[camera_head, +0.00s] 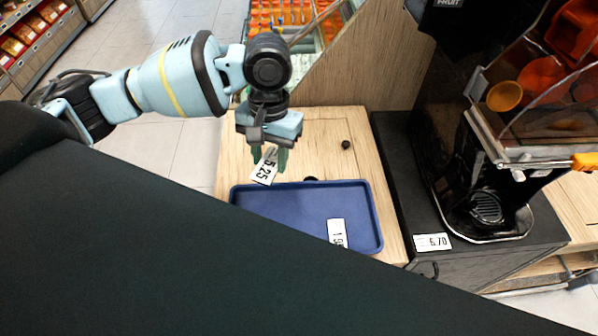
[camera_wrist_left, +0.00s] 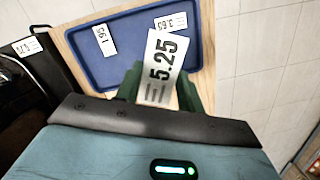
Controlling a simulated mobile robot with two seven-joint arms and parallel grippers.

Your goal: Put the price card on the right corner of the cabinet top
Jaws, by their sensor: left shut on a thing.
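In the left wrist view the card (camera_wrist_left: 163,62) sticks out from between the green fingers (camera_wrist_left: 160,90), over the tray (camera_wrist_left: 120,68). A second price card (camera_head: 337,232) lies in the tray, partly cut off by a dark shape in front. The left wrist view also shows a third card (camera_wrist_left: 170,24) in the tray. My right gripper is not in view.
A black juicer (camera_head: 487,205) stands right of the cabinet on a dark counter (camera_head: 400,160), with a 6.70 card (camera_head: 432,242) at its front. A small dark knob or hole (camera_head: 346,145) is on the cabinet top. A wooden panel (camera_head: 365,65) rises behind. Bare wood lies behind the tray.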

